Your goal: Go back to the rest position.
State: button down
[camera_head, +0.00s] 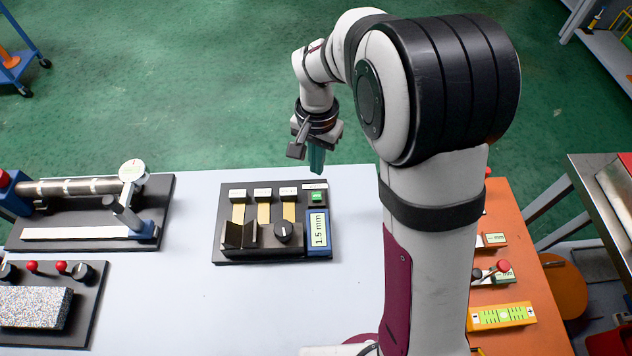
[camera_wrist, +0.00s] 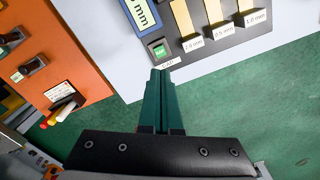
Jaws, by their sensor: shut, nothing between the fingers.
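My gripper (camera_head: 316,160) has teal fingers that are shut and empty. In the head view it hangs pointing down near the back edge of the table, just behind the black gauge panel (camera_head: 230,256). In the wrist view the gripper's fingertips (camera_wrist: 163,72) lie together, pointing toward the panel's green button (camera_wrist: 159,50). The green button also shows in the head view (camera_head: 317,197). I cannot tell the exact height of the fingertips above the panel. My own arm hides part of the table's right side.
Left on the pale table (camera_head: 300,315) stand a pipe vise with a dial (camera_head: 133,171) and a speckled block (camera_head: 35,307) on a black base. At right is an orange panel (camera_head: 515,278) with red knobs and a yellow level (camera_head: 501,317). The table's front middle is clear.

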jog(key=s+d+r+y, duration=0.1)
jog(key=s+r, duration=0.3)
jog(key=s, duration=0.8)
jog(key=s+d+r, duration=0.3)
jog(key=s+r, duration=0.1)
jog(key=s, duration=0.9)
jog(key=shift+d+r+y, duration=0.15)
jog(key=shift+d+y, duration=0.05)
jog(key=shift+y, duration=0.2)
dwell(0.3)
